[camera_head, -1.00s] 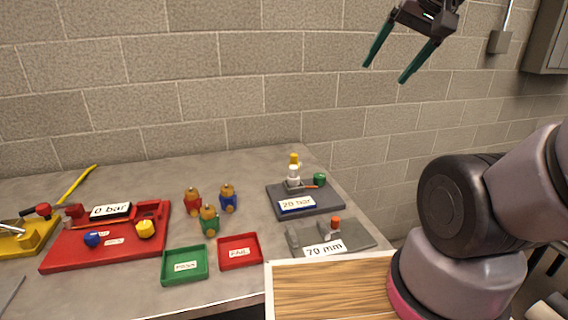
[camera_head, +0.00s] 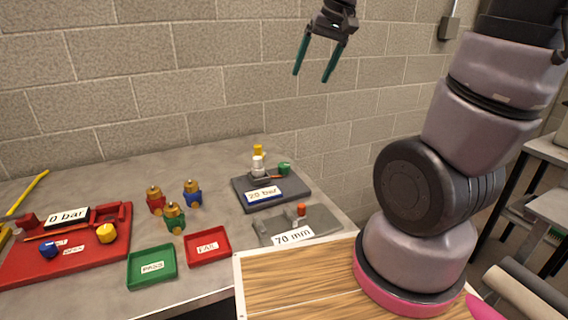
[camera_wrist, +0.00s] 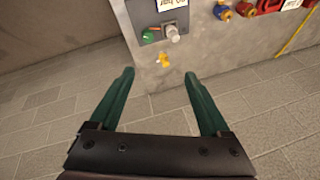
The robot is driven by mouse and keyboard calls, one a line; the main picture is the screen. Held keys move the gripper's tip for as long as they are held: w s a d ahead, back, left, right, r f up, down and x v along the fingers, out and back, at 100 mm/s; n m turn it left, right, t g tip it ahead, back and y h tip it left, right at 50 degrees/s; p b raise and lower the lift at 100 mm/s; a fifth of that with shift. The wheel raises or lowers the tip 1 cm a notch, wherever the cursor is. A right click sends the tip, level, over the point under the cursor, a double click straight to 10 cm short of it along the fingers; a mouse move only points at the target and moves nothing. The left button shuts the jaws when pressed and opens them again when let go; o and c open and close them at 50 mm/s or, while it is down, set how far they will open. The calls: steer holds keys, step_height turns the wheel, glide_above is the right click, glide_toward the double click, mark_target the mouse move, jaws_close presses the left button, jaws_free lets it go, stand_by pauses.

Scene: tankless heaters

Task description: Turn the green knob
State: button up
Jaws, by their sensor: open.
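The green knob (camera_head: 284,168) sits at the back right of a dark grey block (camera_head: 238,192) labelled "20 bar", near the table's far right corner. A white fitting with a yellow top (camera_head: 258,156) stands to its left. In the wrist view the green knob (camera_wrist: 148,36) is small, near the top, beyond my fingers, with the yellow part (camera_wrist: 163,60) below and to its right. My gripper (camera_head: 314,76) is open and empty, high above the table in front of the wall, its two green fingers pointing down. It is well apart from the knob.
A grey block labelled "70 mm" (camera_head: 324,220) stands in front of the dark block. Several coloured fittings, a green tray (camera_head: 133,272), a red tray (camera_head: 229,247) and a red base labelled "0 bar" (camera_head: 100,265) lie to the left. The brick wall is behind.

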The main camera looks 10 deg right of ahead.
steer(key=w+a+f+n+g+h, duration=0.1)
steer(key=w+a+f+n+g, duration=0.1)
steer(key=w+f, duration=0.7)
steer(key=n+g+h, duration=0.2)
steer(key=n, duration=0.1)
glide_above(285, 164)
step_height(285, 164, down, 12)
step_height(285, 164, down, 11)
steer(key=shift+s+a+r, duration=0.1)
steer(key=shift+c, duration=0.3)
jaws_close()
